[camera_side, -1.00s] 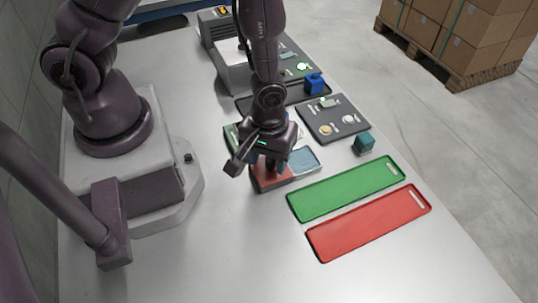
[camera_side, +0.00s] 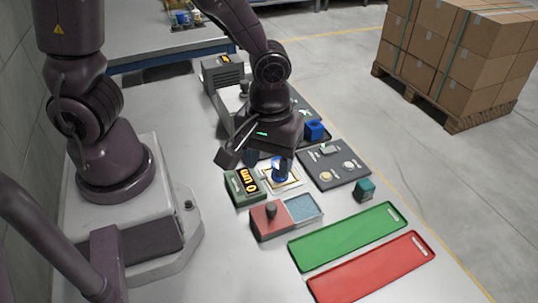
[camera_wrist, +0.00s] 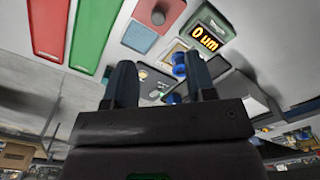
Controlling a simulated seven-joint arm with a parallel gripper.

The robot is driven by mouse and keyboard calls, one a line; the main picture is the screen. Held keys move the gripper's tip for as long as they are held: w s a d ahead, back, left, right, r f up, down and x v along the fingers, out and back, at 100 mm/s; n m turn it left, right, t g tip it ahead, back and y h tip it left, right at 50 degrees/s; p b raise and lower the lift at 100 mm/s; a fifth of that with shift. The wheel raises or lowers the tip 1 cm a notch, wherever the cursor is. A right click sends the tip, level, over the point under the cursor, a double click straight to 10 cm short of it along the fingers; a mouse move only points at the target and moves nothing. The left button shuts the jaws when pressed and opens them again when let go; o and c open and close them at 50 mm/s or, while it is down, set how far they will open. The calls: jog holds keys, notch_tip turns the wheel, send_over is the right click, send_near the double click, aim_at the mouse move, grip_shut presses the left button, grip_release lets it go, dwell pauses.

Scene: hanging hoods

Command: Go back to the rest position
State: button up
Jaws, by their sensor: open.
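My gripper (camera_side: 268,160) hangs above the work table, near the green device with the orange "0 um" display (camera_side: 243,186). Its two fingers (camera_wrist: 160,84) are apart in the wrist view, and I see nothing held between them. In the side view, a blue-topped item (camera_side: 281,168) on a white, yellow-edged plate stands just beyond and below my gripper. In the wrist view, blue parts (camera_wrist: 180,66) show in the background between the fingers. A red block with a dark knob (camera_side: 270,219) joins a light-blue tray (camera_side: 303,208) in front of my gripper.
A green tray (camera_side: 347,236) and a red tray (camera_side: 372,268) lie at the table's front right. A dark panel (camera_side: 333,165), a teal cube (camera_side: 365,190) and a blue cube (camera_side: 314,130) are on the right. A grey machine (camera_side: 222,75) stands behind.

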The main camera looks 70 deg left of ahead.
jog(key=shift+r, duration=0.25)
jog(key=s+a+r+m+t, duration=0.2)
jog(key=a+r+m, duration=0.2)
jog(key=r, duration=0.5)
jog(key=s+a+r+m+t, duration=0.2)
jog(key=r+m, duration=0.3)
jog(key=r, duration=0.4)
jog(key=shift+s+a+t, duration=0.35)
jog(key=shift+a+t, duration=0.45)
jog(key=shift+a, duration=0.1)
